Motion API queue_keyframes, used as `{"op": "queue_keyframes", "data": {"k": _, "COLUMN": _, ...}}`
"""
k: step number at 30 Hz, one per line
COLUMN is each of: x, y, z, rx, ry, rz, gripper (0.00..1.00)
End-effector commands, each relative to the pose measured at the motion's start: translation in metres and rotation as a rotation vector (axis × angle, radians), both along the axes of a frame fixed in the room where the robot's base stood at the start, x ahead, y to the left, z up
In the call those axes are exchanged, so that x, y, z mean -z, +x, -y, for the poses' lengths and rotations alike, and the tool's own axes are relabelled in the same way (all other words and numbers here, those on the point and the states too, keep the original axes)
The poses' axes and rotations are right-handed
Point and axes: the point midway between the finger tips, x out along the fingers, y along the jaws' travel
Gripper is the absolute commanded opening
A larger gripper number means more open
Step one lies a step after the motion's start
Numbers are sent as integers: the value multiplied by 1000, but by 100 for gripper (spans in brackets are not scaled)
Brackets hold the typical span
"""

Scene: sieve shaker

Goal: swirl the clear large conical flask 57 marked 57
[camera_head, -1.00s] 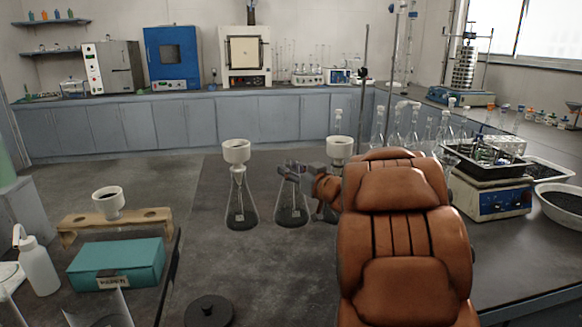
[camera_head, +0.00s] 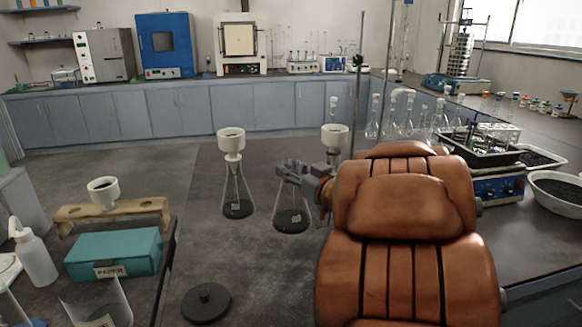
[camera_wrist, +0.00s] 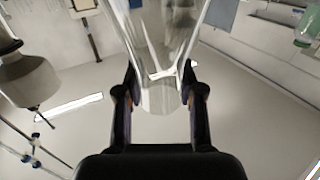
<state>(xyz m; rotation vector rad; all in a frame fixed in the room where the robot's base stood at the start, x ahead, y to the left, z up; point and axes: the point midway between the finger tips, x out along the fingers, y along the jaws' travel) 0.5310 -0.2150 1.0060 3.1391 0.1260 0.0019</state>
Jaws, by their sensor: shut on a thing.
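The clear conical flask (camera_head: 291,216) is in my gripper (camera_head: 291,172), just right of the middle-left flask in the head view. My gripper is shut around its neck. The flask looks near upright, with dark matter at its bottom and a small label too small to read. I cannot tell whether its base touches the bench. In the wrist view the clear glass flask (camera_wrist: 165,50) sits between the two dark fingers of my gripper (camera_wrist: 160,92). My brown arm hides the bench to the right of it.
A similar flask with a white funnel (camera_head: 237,190) stands close on the left. Another white funnel (camera_head: 334,136) is just behind my gripper. A teal box (camera_head: 115,252), a wooden rack (camera_head: 140,208) and a black disc (camera_head: 206,303) are nearer left. Trays and glassware stand right.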

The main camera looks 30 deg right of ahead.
Motion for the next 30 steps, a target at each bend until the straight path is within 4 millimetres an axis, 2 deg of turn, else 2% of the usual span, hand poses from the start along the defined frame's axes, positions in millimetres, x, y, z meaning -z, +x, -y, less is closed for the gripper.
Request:
{"op": "queue_keyframes", "data": {"k": 8, "x": -4, "y": -8, "z": -4, "rx": 0, "ry": 0, "rz": 0, "gripper": 0}}
{"op": "queue_keyframes", "data": {"k": 30, "x": -53, "y": -10, "z": -5, "rx": 0, "ry": 0, "rz": 0, "gripper": 0}}
